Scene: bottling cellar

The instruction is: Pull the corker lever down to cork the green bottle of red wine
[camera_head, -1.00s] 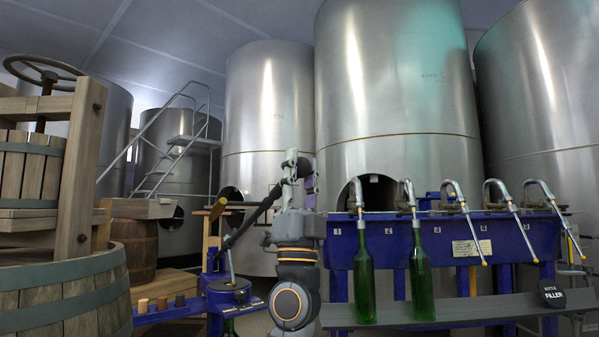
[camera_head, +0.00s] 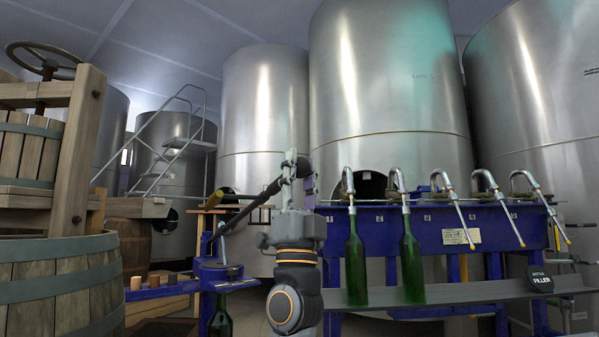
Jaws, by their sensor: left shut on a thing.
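The corker (camera_head: 221,272) is a blue stand left of centre. A dark green bottle (camera_head: 221,322) stands under it, partly cut off by the lower edge. The dark corker lever (camera_head: 255,203) slants up to the right from above the corker. My left gripper (camera_head: 289,172) is shut on the upper right end of the lever; its fingers are small and partly hidden by my own arm. The lever is still raised. A thin rod runs from the lever's lower end down to the corker head. I cannot make out the bottle's mouth or a cork. My right gripper is not in view.
A blue bottle filler (camera_head: 380,218) with two green bottles (camera_head: 355,268) stands to the right. A wooden press (camera_head: 60,270) fills the left side. Large steel tanks (camera_head: 390,80) stand behind.

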